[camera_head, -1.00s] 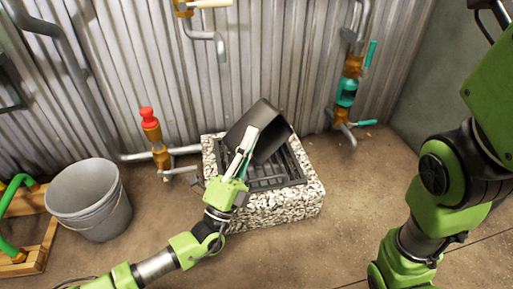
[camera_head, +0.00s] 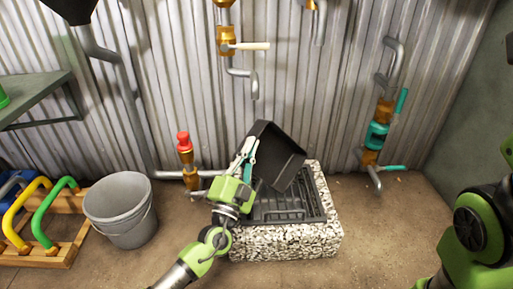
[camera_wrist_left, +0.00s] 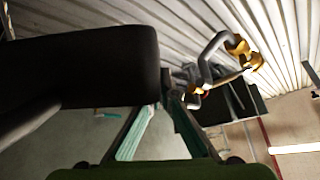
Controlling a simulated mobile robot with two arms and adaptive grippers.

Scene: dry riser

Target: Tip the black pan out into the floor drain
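The black pan (camera_head: 280,160) is steeply tilted above the left back part of the floor drain. The drain is a dark slotted grate (camera_head: 290,208) in a raised speckled stone surround (camera_head: 285,243). My left gripper (camera_head: 247,160) is shut on the pan's left edge. In the left wrist view the pan (camera_wrist_left: 95,70) fills the upper left, and the fingers (camera_wrist_left: 168,98) close together at its edge. My right gripper is out of view; only part of that arm shows at the right.
A grey bucket (camera_head: 120,212) stands left of the drain, beside a wooden rack (camera_head: 60,245) with coloured handles. A red-topped valve (camera_head: 185,155) and a pipe with teal valves (camera_head: 377,135) flank the drain at the corrugated wall. The floor to the right is clear.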

